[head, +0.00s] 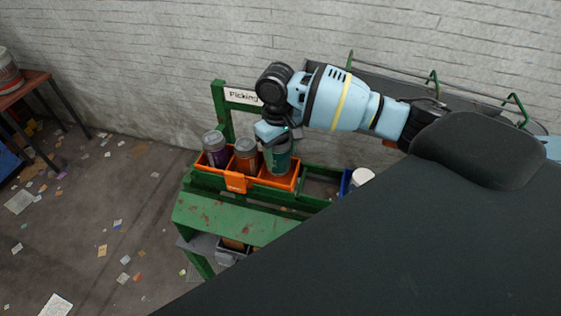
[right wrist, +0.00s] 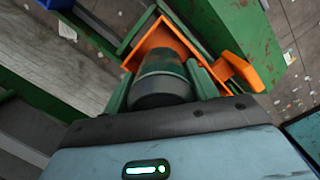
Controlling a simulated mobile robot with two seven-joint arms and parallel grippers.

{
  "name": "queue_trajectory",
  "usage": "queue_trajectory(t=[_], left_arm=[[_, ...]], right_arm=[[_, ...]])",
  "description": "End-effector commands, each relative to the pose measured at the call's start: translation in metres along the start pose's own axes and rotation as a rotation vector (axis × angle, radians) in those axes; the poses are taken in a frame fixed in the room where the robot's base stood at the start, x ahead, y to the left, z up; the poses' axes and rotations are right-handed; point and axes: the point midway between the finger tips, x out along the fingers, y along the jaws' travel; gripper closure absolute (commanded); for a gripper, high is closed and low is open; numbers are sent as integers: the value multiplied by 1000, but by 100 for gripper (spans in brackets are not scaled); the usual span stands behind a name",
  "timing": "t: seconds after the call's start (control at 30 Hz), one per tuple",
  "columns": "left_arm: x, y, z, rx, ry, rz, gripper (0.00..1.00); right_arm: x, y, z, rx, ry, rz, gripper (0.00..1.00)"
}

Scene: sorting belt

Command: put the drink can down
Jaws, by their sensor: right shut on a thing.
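A green drink can (head: 278,159) is held in my right gripper (head: 275,134), at the right end of an orange crate (head: 283,184). In the right wrist view the can (right wrist: 163,82) stands between the two fingers of the right gripper (right wrist: 163,88), with the orange crate (right wrist: 238,67) around and beyond it. The can looks roughly upright, with its lower part inside the crate; whether its base touches the crate floor is hidden. My left gripper is not in view.
A purple can (head: 216,150) and an orange-brown can (head: 246,156) stand in the same crate, left of the green can. The crate sits on a green stand (head: 230,217) with a sign (head: 242,96) behind. A blue container (head: 345,183) and a white lid (head: 362,176) are to the right.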

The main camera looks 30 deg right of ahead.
Motion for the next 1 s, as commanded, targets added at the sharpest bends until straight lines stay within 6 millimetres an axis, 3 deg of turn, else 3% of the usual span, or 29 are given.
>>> queue_trajectory(t=[0.1,0.23,0.73,0.77,0.9,1.0], left_arm=[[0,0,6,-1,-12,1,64],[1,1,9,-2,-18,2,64],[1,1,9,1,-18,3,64],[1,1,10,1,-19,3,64],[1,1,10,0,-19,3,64],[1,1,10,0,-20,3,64]], right_arm=[[24,0,0,0,-9,0,63],[39,0,-2,-1,-7,1,63],[46,0,-3,0,-4,0,63],[46,0,-3,-1,-3,0,38],[46,0,-3,-1,-3,0,20],[46,0,-3,-1,-3,0,20]])
